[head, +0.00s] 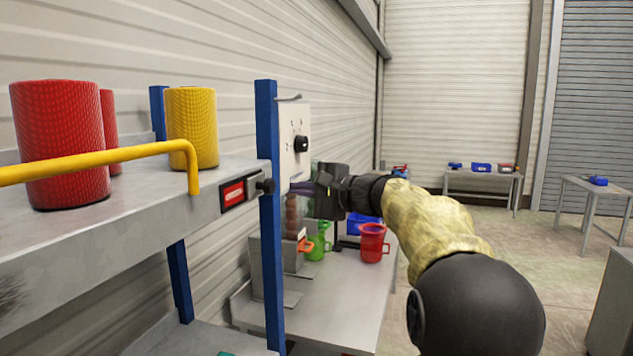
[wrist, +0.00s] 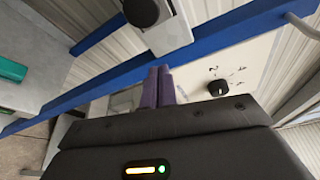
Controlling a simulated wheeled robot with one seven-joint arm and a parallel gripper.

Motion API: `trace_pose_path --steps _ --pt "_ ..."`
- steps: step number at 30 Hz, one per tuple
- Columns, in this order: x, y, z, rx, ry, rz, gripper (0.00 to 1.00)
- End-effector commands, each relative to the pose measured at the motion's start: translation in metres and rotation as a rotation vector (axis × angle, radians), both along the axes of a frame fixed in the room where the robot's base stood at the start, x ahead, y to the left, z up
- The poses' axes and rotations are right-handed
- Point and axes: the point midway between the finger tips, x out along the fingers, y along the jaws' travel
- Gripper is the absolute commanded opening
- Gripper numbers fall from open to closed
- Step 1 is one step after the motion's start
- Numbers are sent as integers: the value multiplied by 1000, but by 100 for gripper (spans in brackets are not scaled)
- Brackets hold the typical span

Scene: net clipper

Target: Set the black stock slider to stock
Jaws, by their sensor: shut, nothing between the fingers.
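The stock slider is a black knob (head: 265,186) on a grey plate at the shelf's front edge, beside a red label (head: 233,194). The knob sits at the right end of the plate, by the blue post. In the wrist view a black round knob (wrist: 141,12) shows at the top, cut by the frame edge. My gripper (head: 298,187) is just right of the post, apart from the knob. Its purple fingers (wrist: 159,73) are together and empty, pointing toward the post and plate. The label's writing is too small to read.
A blue post (head: 267,230) stands between the slider and my gripper. A white panel with a black dial (head: 301,143) is just above my fingers. A yellow rail (head: 110,157) runs along the shelf. A red pitcher (head: 373,243) stands on the table below.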

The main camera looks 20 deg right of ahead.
Motion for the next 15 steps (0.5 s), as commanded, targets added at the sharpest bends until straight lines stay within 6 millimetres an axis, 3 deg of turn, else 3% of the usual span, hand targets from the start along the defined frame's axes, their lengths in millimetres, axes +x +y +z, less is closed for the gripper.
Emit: trace_pose_path --steps 4,15 --pt "18 14 1 1 2 3 0" --pt "-12 35 10 0 -1 2 0"
